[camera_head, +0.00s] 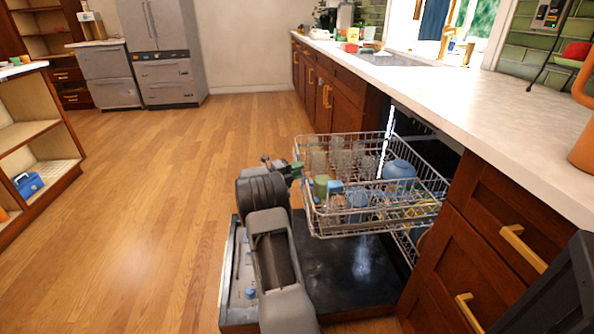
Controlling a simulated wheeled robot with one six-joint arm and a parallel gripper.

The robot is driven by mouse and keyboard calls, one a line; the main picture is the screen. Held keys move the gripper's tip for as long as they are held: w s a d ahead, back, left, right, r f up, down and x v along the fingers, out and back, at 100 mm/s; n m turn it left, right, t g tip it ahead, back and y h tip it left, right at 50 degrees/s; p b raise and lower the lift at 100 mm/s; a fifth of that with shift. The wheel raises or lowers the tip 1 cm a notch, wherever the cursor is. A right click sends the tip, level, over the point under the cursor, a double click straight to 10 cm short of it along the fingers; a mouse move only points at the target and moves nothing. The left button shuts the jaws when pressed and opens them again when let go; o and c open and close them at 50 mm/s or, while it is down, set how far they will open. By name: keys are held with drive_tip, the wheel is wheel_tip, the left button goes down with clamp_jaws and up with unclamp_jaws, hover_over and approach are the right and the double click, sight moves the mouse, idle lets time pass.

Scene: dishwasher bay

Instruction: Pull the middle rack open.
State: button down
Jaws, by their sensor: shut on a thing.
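The middle rack (384,221) is a silver wire basket standing well out of the dishwasher, above its lowered door (350,272). It holds several clear glasses (341,162), a blue bowl (399,169) and a green cup (320,186). My gripper (297,169) is at the rack's left, outer end and is shut on its rim. The fingertips are small and partly hidden by my wrist.
Part of a lower rack (406,243) shows under the middle one. Wooden drawers (490,225) and a white countertop (470,100) flank the bay. The wood floor (150,200) to the left is clear. A shelf unit (35,135) stands far left.

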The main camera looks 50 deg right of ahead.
drive_tip(key=shift+r, duration=0.1)
drive_tip(key=c, duration=0.9)
unclamp_jaws()
drive_tip(key=shift+w, duration=0.1)
drive_tip(key=p+v, duration=0.3)
drive_tip(key=v, duration=1)
drive_tip(key=shift+w+a, duration=0.1)
drive_tip(key=shift+a, duration=0.25)
